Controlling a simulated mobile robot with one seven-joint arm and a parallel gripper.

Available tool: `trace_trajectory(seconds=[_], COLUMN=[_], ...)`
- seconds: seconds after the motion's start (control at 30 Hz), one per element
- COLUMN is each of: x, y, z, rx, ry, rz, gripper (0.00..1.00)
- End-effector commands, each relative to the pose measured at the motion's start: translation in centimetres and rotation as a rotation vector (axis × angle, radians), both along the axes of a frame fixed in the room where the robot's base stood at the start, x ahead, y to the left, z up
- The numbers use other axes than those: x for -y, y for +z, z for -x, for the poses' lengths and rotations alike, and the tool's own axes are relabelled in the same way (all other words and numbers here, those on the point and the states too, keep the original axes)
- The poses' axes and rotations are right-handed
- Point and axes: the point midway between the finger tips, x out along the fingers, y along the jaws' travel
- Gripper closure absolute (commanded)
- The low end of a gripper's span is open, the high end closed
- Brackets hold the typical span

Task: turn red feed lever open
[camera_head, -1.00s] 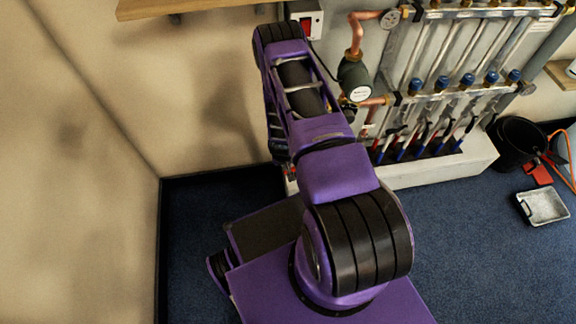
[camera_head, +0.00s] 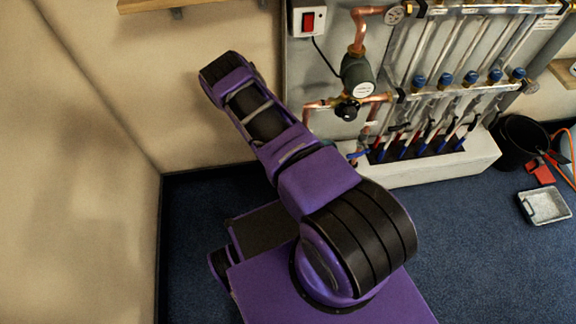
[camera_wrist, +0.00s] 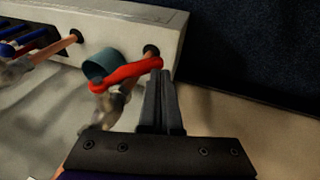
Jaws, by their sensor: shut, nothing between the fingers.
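The red lever (camera_wrist: 125,74) shows in the wrist view, lying across a valve on a copper pipe beside a grey-green round part (camera_wrist: 102,65). My gripper (camera_wrist: 160,73) is shut and empty, with both fingers together just at the right end of the lever. I cannot tell whether the fingertips touch it. In the head view my gripper is hidden behind my arm, and I cannot make out this lever there.
The manifold (camera_head: 450,95) with several blue-capped valves stands on a white plinth (camera_head: 440,172). A pump (camera_head: 356,72) and a red switch box (camera_head: 308,21) are at its left. A black bucket (camera_head: 522,140) and grey tray (camera_head: 545,206) are at the right.

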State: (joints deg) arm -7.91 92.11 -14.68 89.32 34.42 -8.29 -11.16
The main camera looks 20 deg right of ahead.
Motion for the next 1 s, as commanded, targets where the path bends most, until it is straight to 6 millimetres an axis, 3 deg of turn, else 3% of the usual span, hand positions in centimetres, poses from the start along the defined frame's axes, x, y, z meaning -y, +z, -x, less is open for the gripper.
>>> trace_trajectory(seconds=[0.6, 1.0], x=[1.7, 2.5], y=[-3.2, -4.3], z=[0.5, 0.7], rx=[0.001, -0.014], ry=[-0.006, 0.003], rz=[-0.002, 0.055], gripper=[1.0, 1.0])
